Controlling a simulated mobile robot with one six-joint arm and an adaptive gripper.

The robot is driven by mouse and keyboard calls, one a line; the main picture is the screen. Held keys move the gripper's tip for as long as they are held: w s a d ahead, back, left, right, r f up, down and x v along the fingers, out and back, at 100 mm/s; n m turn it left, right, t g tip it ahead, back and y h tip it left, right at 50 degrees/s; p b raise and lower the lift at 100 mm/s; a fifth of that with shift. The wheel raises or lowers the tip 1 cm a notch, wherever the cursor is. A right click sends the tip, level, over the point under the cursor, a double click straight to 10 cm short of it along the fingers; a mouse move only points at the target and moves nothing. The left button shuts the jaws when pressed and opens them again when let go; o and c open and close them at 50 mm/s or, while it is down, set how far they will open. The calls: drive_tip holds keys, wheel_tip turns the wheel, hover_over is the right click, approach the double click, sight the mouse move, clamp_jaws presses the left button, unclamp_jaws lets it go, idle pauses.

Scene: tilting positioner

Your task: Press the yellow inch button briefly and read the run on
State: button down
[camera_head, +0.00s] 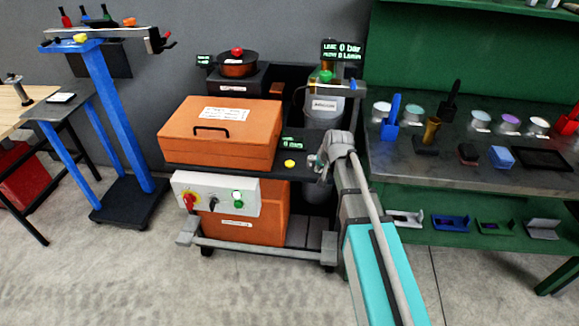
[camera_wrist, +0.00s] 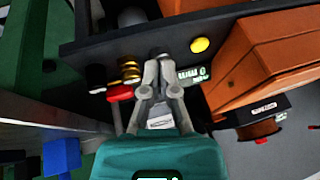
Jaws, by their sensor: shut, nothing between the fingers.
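The round yellow button (camera_head: 289,163) sits on the black deck of the orange machine, right of its orange lid. It also shows in the wrist view (camera_wrist: 200,45), near the top. A small green-lit display (camera_head: 293,144) stands beside the button; it also shows in the wrist view (camera_wrist: 191,74), turned over, and seems to read 0 mm. My gripper (camera_head: 321,160) is shut and empty, just right of the button. In the wrist view the closed fingertips (camera_wrist: 161,54) are over the deck, left of the button and apart from it.
An orange lidded box (camera_head: 222,140) stands left of the button. A front panel (camera_head: 222,195) carries a red knob, a black switch and a green button. Brass and red fittings (camera_wrist: 128,80) lie left of my fingers. A green bench (camera_head: 400,175) with tools stands at right.

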sight(290, 164)
drive_tip(key=w+a+r+m+t+y+b, duration=0.1)
drive_tip(key=w+a+t+y+b, duration=0.1)
drive_tip(key=w+a, duration=0.8)
drive_tip(key=w+t, duration=0.1)
drive_tip(key=w, duration=0.3)
drive_tip(key=shift+w+a+m, duration=0.15)
drive_tip(key=shift+a+m, duration=0.15)
drive_tip(key=shift+a, duration=0.1)
drive_tip(key=shift+f+b, duration=0.15)
drive_tip(key=shift+b, duration=0.15)
wheel_tip(290, 164, down, 8)
drive_tip(key=b, duration=0.8)
drive_tip(key=shift+f, duration=0.25)
drive_tip(key=shift+f+b, duration=0.2)
drive_tip(key=shift+b, duration=0.25)
drive_tip(key=shift+f, duration=0.25)
